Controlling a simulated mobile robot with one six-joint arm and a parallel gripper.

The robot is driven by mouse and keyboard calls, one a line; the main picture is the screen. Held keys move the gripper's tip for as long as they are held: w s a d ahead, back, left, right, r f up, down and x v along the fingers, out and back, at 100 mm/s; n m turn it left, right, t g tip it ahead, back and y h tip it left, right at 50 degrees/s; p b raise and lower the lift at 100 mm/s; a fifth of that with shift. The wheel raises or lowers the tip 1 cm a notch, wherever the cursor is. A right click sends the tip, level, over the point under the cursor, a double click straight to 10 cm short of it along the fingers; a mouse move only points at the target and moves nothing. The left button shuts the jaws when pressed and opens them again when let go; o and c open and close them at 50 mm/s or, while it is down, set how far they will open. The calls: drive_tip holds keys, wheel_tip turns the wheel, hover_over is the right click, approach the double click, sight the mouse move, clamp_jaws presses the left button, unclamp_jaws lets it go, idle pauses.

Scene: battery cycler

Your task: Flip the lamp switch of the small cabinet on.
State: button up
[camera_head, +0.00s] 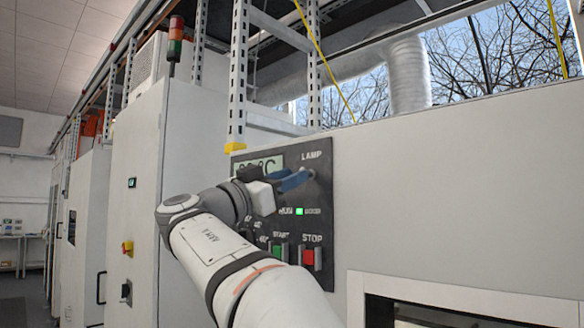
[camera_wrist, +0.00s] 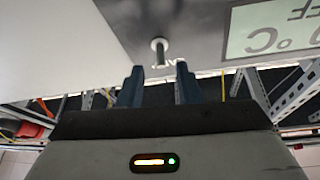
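The lamp switch (camera_wrist: 160,51) is a small metal toggle on the dark control panel (camera_head: 322,230), under the LAMP label. Its lever points out toward my gripper in the wrist view. My gripper (camera_wrist: 157,76) is open, with one blue finger on each side of the lever's line. The lever tip is at about the fingertips; I cannot tell whether they touch it. In the head view my gripper (camera_head: 303,178) is close to the panel just below the label and hides most of the switch. The small cabinet (camera_head: 440,200) is light grey.
The panel also has a display (camera_head: 262,166), a lit green light (camera_head: 299,211), a green START button (camera_head: 280,251) and a red STOP button (camera_head: 312,257). A window (camera_head: 450,308) is in the cabinet front below. A taller cabinet (camera_head: 135,200) stands at left.

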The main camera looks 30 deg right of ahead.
drive_tip(key=shift+x, duration=1.1)
drive_tip(key=shift+w, duration=0.1)
clamp_jaws()
